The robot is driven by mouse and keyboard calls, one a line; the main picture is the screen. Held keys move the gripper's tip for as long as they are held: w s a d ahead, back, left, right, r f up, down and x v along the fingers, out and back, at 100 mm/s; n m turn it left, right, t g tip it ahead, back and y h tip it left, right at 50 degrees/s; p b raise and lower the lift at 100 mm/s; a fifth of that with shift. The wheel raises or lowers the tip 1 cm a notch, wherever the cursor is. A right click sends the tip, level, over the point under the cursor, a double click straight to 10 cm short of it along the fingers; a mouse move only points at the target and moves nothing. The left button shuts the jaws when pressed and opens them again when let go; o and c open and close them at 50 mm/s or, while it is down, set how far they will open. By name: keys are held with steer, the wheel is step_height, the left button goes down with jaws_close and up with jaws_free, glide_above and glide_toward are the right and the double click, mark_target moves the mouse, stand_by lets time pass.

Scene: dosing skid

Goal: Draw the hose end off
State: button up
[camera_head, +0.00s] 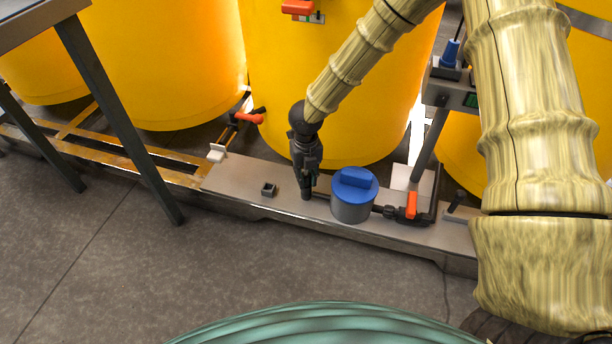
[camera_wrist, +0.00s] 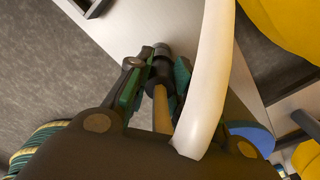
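My gripper (camera_head: 306,172) points down over the metal skid deck, just left of a grey pump body with a blue lid (camera_head: 353,192). In the wrist view its two green-padded fingers (camera_wrist: 158,78) lie close on both sides of a dark cylindrical hose end (camera_wrist: 161,70), with no clear gap. A tan stem (camera_wrist: 162,112) runs from it towards my palm. In the head view the hose end's dark lower part (camera_head: 306,194) shows below the fingers at the deck, beside the pump body. Its exact seating is hidden.
A thick white curved tube (camera_wrist: 212,75) crosses close to the wrist camera. A small square socket (camera_head: 268,189) sits left of my gripper. An orange-handled valve (camera_head: 411,206) is right of the pump. Yellow tanks (camera_head: 335,110) stand behind; the floor in front (camera_head: 230,250) is clear.

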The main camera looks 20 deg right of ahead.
mark_target(306, 174)
jaws_close()
steer(key=shift+r, duration=0.1)
steer(key=shift+r, duration=0.1)
steer(key=shift+r+p, duration=2.7)
steer(key=shift+p, duration=0.35)
